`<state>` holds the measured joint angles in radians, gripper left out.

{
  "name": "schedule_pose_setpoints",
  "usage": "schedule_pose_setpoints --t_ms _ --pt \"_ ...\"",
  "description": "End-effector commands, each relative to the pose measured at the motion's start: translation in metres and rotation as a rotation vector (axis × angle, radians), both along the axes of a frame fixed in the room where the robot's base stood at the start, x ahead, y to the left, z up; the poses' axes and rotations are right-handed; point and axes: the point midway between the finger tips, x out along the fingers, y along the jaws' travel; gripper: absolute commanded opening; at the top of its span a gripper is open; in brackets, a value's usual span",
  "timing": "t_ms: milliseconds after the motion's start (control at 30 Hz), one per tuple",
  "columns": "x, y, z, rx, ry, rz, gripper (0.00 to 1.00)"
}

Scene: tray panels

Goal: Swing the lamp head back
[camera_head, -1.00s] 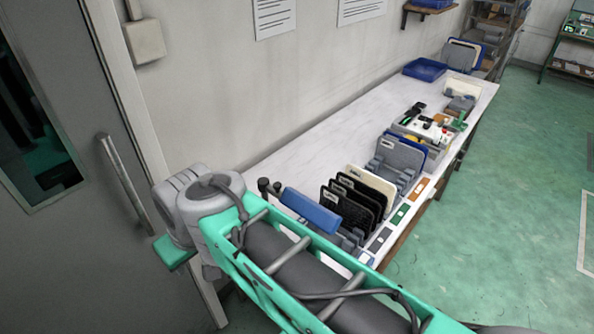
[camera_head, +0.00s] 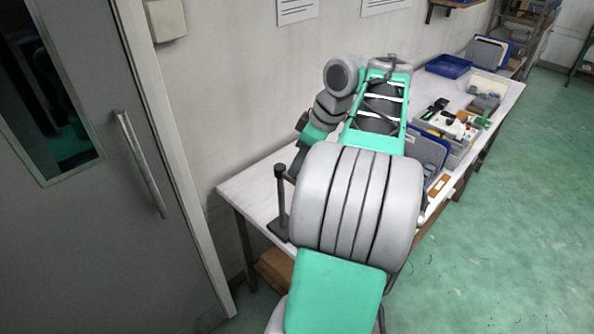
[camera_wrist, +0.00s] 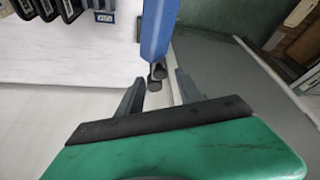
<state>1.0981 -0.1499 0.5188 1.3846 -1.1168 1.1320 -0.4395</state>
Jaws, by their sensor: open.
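The lamp head is a blue bar (camera_wrist: 156,30) in the wrist view, ending in two dark round knobs. My gripper (camera_wrist: 160,78) is open, with one finger on each side of the knobbed end; I cannot tell whether either finger touches it. In the head view the dark lamp post (camera_head: 281,198) stands upright at the near left corner of the table, beside my arm. My arm hides the lamp head and most of my gripper there.
The white table (camera_head: 250,186) runs along the wall, with a grey door (camera_head: 90,230) at left. Dark panels (camera_wrist: 70,8) stand in a rack near the lamp head. A blue tray (camera_head: 447,66) and several tools lie farther along. Green floor is open at right.

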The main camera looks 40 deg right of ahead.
Motion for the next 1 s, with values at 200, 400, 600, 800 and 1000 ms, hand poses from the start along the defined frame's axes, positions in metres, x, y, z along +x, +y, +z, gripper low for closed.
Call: schedule_pose_setpoints --t_ms 200,400,600,800,1000 --pt "0.0073 0.0033 -0.0183 -0.001 0.0 0.0 0.43" --pt "0.0075 0.0034 -0.0179 -0.001 0.0 0.0 0.43" --pt "0.0075 0.0035 -0.0179 -0.001 0.0 0.0 0.26" --pt "0.0076 0.0035 -0.0179 -0.001 0.0 0.0 0.1" --pt "0.0076 0.0035 -0.0179 -0.001 0.0 0.0 0.0"
